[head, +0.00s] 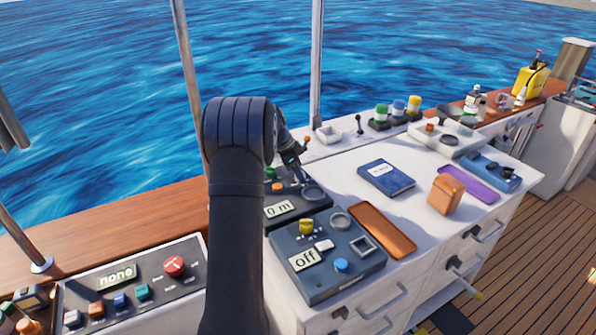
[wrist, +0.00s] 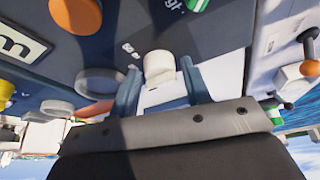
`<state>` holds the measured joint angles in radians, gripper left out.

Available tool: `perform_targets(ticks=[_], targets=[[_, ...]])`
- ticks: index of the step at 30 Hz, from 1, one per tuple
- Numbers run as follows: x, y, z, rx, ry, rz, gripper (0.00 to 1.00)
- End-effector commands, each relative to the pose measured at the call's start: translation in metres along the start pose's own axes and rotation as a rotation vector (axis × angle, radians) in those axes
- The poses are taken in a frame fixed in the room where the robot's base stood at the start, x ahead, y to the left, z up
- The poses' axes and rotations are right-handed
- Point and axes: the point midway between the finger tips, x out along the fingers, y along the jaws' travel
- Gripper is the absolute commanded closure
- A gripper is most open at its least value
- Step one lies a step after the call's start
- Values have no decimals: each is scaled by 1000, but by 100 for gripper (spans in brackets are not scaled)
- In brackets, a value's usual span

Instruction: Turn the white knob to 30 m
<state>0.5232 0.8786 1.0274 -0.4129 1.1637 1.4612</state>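The white knob (wrist: 160,66) stands on a dark blue panel (wrist: 105,32) with small white marks beside it in the wrist view. My gripper (wrist: 158,88) is open, with its two blue-grey fingers either side of the knob's near end; a gap shows at the left finger, and contact at the right is unclear. In the head view my gripper (head: 300,176) is over the rear dark panel, whose display (head: 279,209) shows "0 m", its left edge close to my arm. I cannot make out the knob in the head view.
The panel also carries an orange button (wrist: 76,14) and a grey ring (wrist: 101,81). A front panel (head: 332,279) reads "off" and has a yellow knob (head: 306,226). An orange tray (head: 383,230) and a blue book (head: 386,178) lie to the right.

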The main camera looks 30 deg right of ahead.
Motion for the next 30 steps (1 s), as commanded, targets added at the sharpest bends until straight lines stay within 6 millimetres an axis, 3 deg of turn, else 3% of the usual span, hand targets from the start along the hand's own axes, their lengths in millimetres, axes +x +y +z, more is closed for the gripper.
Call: perform_targets(ticks=[10,14,30], targets=[[-2,0,-1,0,1,-1,47],[-13,-1,-1,1,2,-4,47],[-136,-1,0,0,1,-4,47]])
